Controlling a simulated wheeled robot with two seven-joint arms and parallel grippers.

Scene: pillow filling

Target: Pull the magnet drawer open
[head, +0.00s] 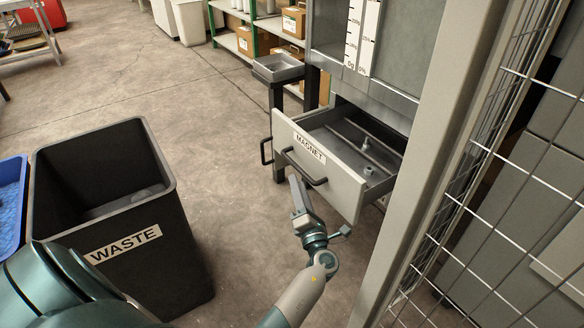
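The magnet drawer (338,190) stands pulled out of the grey cabinet in the head view, its inside showing. Its pale front carries a "MAGNET" label (310,148) and a dark bar handle (304,169). My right gripper is not in view.
A black waste bin (190,254) stands at the left, beside a blue tray (12,203). A grey post (425,150) and wire mesh (520,170) bound the right side. A small metal tray (278,68) sits behind the drawer. The concrete floor between bin and drawer is clear.

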